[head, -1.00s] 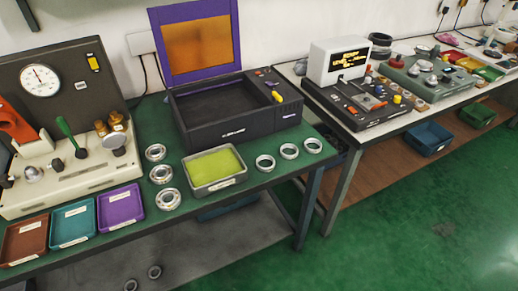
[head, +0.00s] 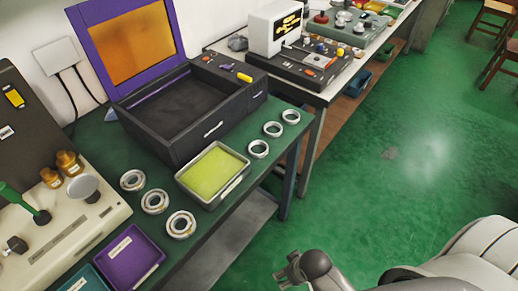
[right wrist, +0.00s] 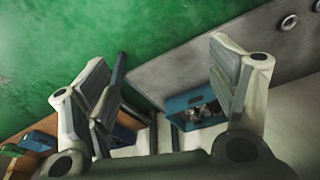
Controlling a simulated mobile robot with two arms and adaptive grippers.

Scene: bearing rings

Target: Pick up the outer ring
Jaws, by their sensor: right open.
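Three thin, open metal rings lie in a row on the green bench in the head view: near (head: 258,156), middle (head: 273,136) and far (head: 291,123). Three thicker rings, near (head: 182,235), middle (head: 155,211) and far (head: 132,189), lie left of the yellow-lined tray (head: 192,196). Which of them is the outer ring is not marked. My right gripper (head: 286,268) is beyond the bench edge, low in the picture, apart from all rings. In the right wrist view its fingers (right wrist: 165,85) are spread and empty. My left gripper is not visible.
A black box (head: 185,140) with a raised purple-framed lid stands behind the tray. A purple tray (head: 130,262) is at the lower left. The right wrist view shows a blue bin (right wrist: 190,98) and a ring (right wrist: 289,31) on a grey surface.

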